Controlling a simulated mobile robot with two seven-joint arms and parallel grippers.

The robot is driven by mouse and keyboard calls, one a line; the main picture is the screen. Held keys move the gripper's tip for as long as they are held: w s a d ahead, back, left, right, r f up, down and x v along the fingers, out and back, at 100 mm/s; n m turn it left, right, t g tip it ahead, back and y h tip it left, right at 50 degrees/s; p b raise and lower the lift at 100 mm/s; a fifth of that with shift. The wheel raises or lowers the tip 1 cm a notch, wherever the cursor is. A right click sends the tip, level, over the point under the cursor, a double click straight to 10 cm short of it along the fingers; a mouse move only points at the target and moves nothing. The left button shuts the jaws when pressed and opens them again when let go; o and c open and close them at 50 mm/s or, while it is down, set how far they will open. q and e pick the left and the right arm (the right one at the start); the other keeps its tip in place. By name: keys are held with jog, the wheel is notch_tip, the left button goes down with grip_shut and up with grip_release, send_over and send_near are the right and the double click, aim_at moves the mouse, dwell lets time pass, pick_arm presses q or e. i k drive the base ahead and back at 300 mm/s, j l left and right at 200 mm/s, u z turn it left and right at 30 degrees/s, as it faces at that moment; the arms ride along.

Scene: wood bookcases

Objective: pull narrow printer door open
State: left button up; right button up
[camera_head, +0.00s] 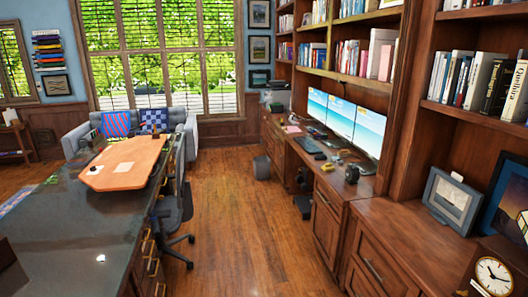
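What looks like a grey and white printer (275,96) stands small and far off at the far end of the long wooden counter, near the window wall. Below it is the dark wooden end of the counter cabinet (267,135). The narrow door is too small and too steeply angled to make out, so I cannot tell whether it is open or shut. Neither of my grippers shows clearly in the head view.
A wood-floor aisle (235,215) runs clear toward the counter's far end. A dark desk (75,240) and an office chair (175,210) border it on the left. A bin (262,167) stands near the far cabinet. Monitors (340,122) stand on the counter.

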aim_at(267, 101)
jog(key=i, duration=3.3)
jog(key=i+u, duration=0.15)
jog(key=i, duration=0.65)
jog(key=i+l+u, duration=0.1)
jog(key=i, duration=0.75)
jog(key=i+u, duration=0.15)
jog(key=i, duration=0.65)
jog(key=i+u, duration=0.2)
jog(key=i, duration=0.65)
jog(key=i+u, duration=0.1)
jog(key=i, duration=0.75)
jog(key=i+l+u, duration=0.1)
jog(key=i, duration=0.7)
jog(key=i+z, duration=0.1)
jog(key=i, duration=0.75)
jog(key=i+j+z, duration=0.15)
jog(key=i, duration=0.65)
jog(key=i+l+z, duration=0.1)
jog(key=i+z, duration=0.75)
jog(key=i+j+z, duration=0.2)
jog(key=i+z, duration=0.3)
jog(key=z, duration=0.2)
